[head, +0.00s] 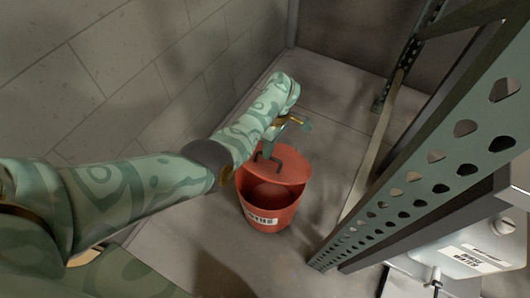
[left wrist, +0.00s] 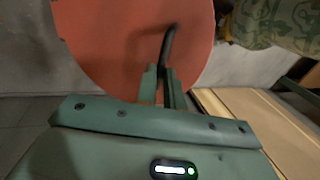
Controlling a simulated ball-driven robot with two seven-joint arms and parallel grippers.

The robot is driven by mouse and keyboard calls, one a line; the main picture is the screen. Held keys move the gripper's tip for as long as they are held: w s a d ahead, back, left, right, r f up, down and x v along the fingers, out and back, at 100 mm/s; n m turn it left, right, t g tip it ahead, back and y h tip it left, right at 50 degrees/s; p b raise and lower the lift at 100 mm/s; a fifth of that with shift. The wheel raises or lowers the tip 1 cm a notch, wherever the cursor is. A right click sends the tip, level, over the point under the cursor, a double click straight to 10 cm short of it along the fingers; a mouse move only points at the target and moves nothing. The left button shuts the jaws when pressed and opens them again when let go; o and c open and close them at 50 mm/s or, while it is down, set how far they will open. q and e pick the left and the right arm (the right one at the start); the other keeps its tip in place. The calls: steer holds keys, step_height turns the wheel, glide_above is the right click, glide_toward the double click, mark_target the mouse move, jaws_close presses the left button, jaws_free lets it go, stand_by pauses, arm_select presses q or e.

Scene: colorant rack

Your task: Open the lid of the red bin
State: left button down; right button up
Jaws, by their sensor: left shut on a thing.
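The red bin (head: 268,216) stands on the floor in the middle of the head view, with a white label on its front. Its red lid (head: 288,168) is tilted up at the far side, and the front of the opening shows the inside. The lid (left wrist: 105,40) fills the upper middle of the left wrist view, with its dark bent handle (left wrist: 168,44). My left gripper (head: 271,147) is over the lid, shut on the handle; its fingers (left wrist: 162,82) also show in the left wrist view. The fingers partly hide the handle. My right gripper is not in view.
A grey block wall (head: 130,60) runs along the left and back. A green perforated rack post (head: 430,150) slants close by the bin on the right, with a labelled white container (head: 462,262) at lower right. Bare floor (head: 335,120) lies behind the bin.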

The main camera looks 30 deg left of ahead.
arm_select(q)
steer(key=shift+w+r, duration=0.3)
steer(key=shift+w, duration=0.1)
steer(key=c, duration=1.6)
jaws_free()
steer(key=shift+f, duration=0.1)
steer(key=shift+o, duration=0.5)
steer(key=shift+w+f, duration=0.1)
steer(key=shift+w, duration=0.05)
